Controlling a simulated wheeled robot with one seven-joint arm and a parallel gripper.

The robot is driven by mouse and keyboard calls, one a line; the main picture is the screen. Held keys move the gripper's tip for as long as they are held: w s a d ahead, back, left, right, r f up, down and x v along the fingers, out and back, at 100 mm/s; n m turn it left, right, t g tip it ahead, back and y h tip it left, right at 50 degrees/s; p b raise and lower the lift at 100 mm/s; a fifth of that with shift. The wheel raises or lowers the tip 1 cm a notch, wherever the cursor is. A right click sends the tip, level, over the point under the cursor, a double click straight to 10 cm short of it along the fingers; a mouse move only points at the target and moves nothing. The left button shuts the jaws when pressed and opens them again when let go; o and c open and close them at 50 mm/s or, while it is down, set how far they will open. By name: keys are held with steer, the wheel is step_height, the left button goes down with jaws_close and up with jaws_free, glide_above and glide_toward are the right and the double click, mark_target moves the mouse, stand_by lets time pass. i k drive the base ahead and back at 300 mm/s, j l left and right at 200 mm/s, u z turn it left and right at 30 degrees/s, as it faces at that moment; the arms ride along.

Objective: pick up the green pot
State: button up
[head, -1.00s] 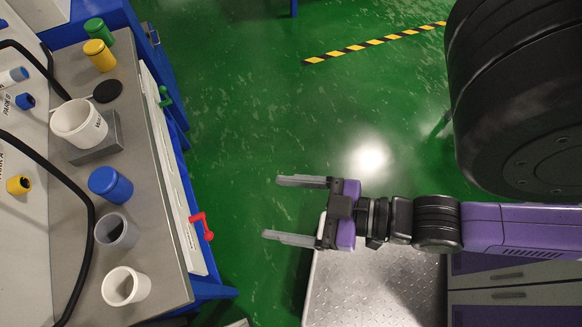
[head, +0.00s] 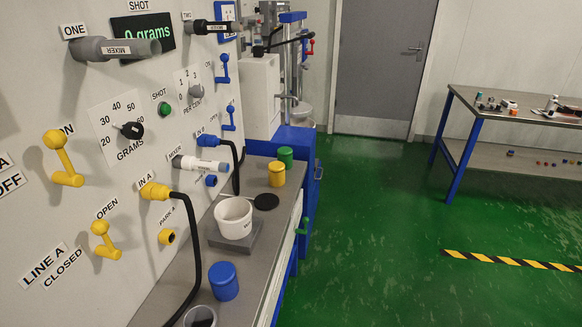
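The green pot (head: 286,156) stands upright at the far end of the grey bench (head: 185,268), just behind a yellow pot (head: 277,174). Nothing touches it from above. My gripper is outside the current head view, so its distance from the pot and its finger state do not show.
A white tub (head: 234,218) sits on a grey block, with a black disc (head: 266,202) beside it. A blue pot (head: 224,281) and a grey cup (head: 200,317) stand nearer. A black hose (head: 192,262) hangs from the panel.

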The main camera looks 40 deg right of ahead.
mark_target(285, 154)
steer(key=i+l+z, duration=0.2)
steer(key=i+l, duration=0.25)
steer(key=l, duration=0.35)
steer(key=i+l+z, duration=0.15)
steer(key=i+l, duration=0.35)
steer(key=l, duration=0.2)
steer(key=i+l+z, duration=0.2)
steer(key=i+l, duration=0.35)
